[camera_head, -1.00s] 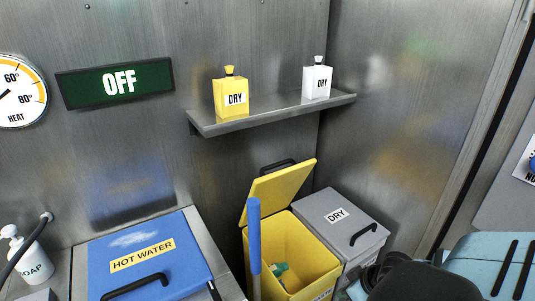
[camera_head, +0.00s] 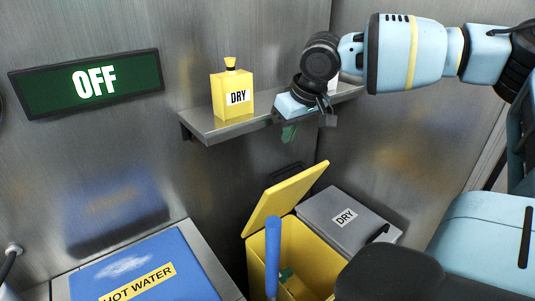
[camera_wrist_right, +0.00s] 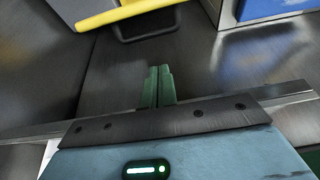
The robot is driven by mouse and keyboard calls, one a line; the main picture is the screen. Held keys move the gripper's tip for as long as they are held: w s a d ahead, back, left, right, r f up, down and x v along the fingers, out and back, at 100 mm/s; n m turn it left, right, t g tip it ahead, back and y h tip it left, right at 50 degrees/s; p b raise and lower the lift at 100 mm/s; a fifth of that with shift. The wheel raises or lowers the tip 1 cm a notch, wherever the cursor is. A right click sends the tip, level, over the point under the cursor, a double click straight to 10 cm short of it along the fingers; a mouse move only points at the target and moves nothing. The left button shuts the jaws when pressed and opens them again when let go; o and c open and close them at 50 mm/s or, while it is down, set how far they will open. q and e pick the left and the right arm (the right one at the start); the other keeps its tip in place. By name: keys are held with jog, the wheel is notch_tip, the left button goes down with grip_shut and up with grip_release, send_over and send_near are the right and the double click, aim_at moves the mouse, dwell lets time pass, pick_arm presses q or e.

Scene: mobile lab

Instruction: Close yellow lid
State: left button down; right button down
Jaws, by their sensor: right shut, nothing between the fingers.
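The yellow lid (camera_head: 286,197) stands open, tilted up at the back of the yellow bin (camera_head: 312,258) in the head view. Its yellow edge also shows at the top left of the right wrist view (camera_wrist_right: 125,14), with a dark handle (camera_wrist_right: 147,27) beside it. My right gripper (camera_head: 289,135) hangs above the lid, in front of the shelf, pointing down. Its green fingers (camera_wrist_right: 158,84) are together and empty, apart from the lid. Something green lies inside the bin. My left gripper is not in view.
A metal shelf (camera_head: 215,130) holds a yellow DRY bottle (camera_head: 232,92) close to my right gripper; a white bottle is mostly hidden behind the arm. A grey DRY bin (camera_head: 335,213) stands right of the yellow bin. A blue pole (camera_head: 272,255) rises in front. A blue HOT WATER lid (camera_head: 150,270) is at left.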

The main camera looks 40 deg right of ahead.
send_near(282, 170)
jog(key=w+f, duration=0.3)
jog(key=f, duration=0.1)
jog(key=shift+w+d+f+b, duration=0.15)
jog(key=shift+w+f+b, duration=0.15)
jog(key=shift+w+b, duration=0.1)
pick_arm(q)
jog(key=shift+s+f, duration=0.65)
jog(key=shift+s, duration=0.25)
pick_arm(e)
jog(key=shift+x, duration=0.9)
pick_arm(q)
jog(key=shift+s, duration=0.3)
pick_arm(e)
jog(key=shift+d, duration=0.1)
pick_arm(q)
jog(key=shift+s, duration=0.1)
